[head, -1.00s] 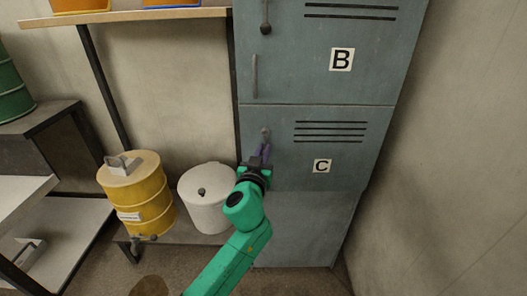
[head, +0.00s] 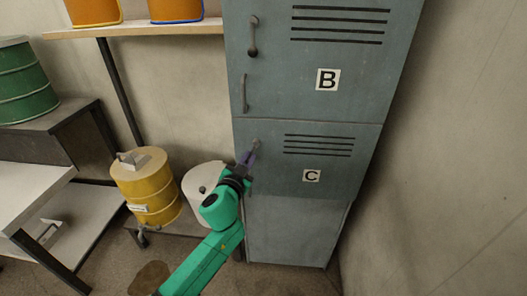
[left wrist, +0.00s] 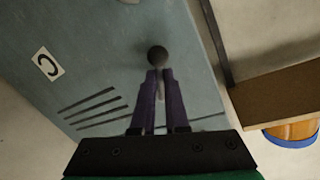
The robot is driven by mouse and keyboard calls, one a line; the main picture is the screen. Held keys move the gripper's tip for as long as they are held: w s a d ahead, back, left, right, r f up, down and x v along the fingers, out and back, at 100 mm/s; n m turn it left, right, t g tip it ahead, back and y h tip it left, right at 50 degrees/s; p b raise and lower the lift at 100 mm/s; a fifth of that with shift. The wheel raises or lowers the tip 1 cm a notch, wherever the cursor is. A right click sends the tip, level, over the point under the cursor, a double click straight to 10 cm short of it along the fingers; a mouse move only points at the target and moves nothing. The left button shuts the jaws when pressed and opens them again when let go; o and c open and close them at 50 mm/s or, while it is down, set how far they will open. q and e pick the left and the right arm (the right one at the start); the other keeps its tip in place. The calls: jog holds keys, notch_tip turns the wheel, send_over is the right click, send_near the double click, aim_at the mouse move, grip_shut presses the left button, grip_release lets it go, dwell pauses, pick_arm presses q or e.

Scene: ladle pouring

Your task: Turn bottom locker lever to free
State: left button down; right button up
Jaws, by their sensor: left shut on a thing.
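The bottom locker door, marked C (head: 318,193), is grey-blue and closed. In the left wrist view the fingers (left wrist: 161,82) lie on both sides of the lever's shaft. Most of the lever is hidden between them. My right gripper is not in view.
Locker B (head: 350,55) with its own lever (head: 252,40) is above. A white lidded bin (head: 203,182) and a yellow drum (head: 150,190) stand left of the lockers. A shelf (head: 150,31) is upper left. A bare wall (head: 450,150) is at right.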

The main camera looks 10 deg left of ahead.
aim_at(245, 142)
pick_arm(q)
jog(key=m+p, duration=0.1)
jog(key=r+m+p, duration=0.1)
jog(key=shift+a+m+g, duration=0.3)
jog(key=shift+a, duration=0.05)
jog(key=m+p, duration=0.2)
jog(key=r+m+y+p, duration=0.1)
jog(key=p, duration=0.1)
jog(key=shift+a+r+m, duration=0.1)
jog(key=shift+a+m, duration=0.3)
jog(key=m+p, duration=0.1)
jog(key=r+m+y+p, duration=0.1)
jog(key=m, duration=0.1)
jog(key=shift+a+g, duration=0.15)
jog(key=shift+g, duration=0.15)
jog(key=shift+r+m+y+p, duration=0.25)
jog(key=shift+m+y+p, duration=0.25)
jog(key=shift+m+p, duration=0.35)
jog(key=shift+m, duration=0.25)
jog(key=c, duration=0.9)
grip_release()
jog(key=shift+s, duration=0.1)
